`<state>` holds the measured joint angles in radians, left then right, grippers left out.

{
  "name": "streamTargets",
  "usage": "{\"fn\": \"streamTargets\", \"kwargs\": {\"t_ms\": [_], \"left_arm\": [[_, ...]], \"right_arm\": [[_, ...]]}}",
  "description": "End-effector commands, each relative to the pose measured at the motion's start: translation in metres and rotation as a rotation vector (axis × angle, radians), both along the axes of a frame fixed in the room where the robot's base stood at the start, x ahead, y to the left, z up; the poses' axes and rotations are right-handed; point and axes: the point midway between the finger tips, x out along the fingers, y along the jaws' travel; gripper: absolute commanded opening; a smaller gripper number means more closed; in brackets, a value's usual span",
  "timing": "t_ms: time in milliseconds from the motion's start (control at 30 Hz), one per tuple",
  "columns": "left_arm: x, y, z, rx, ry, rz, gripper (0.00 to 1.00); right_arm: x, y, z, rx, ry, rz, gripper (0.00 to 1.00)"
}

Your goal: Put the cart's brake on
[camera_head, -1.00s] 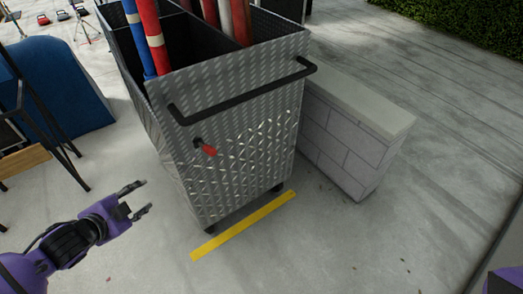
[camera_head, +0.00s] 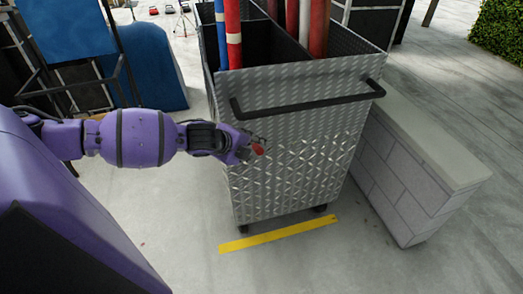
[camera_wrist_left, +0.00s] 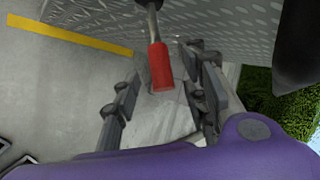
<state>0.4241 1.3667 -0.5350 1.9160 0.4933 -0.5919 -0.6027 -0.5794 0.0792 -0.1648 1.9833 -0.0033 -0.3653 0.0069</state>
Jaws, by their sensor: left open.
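The cart (camera_head: 310,110) is a grey diamond-plate metal bin with a black push bar (camera_head: 310,98) on its near side. Its brake lever has a red grip (camera_head: 258,149) on that same side, below the bar. In the left wrist view the red grip (camera_wrist_left: 160,67) hangs from a dark rod, and its free end points toward my palm. My left gripper (camera_head: 250,147) is at the lever and open. Its fingers (camera_wrist_left: 166,76) stand on either side of the red grip, with gaps visible. In the head view the gripper partly hides the lever. My right gripper is not in view.
Long blue, red and white rolls (camera_head: 232,35) stand in the cart. A low block wall (camera_head: 415,175) is close on its right. A yellow strip (camera_head: 278,234) lies on the floor before it. A blue padded object (camera_head: 150,65) and black frames stand at left.

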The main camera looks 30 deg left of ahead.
Motion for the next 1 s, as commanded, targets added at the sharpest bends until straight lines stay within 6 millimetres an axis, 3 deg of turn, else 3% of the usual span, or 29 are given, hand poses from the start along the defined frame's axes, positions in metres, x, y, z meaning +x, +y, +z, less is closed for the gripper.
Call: {"fn": "streamTargets", "kwargs": {"t_ms": [200, 567, 867, 1000], "left_arm": [[0.021, -0.003, -0.019, -0.002, -0.002, -0.001, 0.40], [0.026, -0.003, -0.023, 0.000, -0.002, -0.001, 0.40], [0.026, -0.003, -0.023, 0.000, -0.002, -0.001, 0.02], [0.026, -0.003, -0.023, -0.001, -0.002, -0.001, 0.00]], "right_arm": [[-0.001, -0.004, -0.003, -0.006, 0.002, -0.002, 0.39], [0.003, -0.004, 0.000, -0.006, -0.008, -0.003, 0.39], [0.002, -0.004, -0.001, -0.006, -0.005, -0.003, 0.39], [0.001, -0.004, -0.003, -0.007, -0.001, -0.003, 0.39]]}}
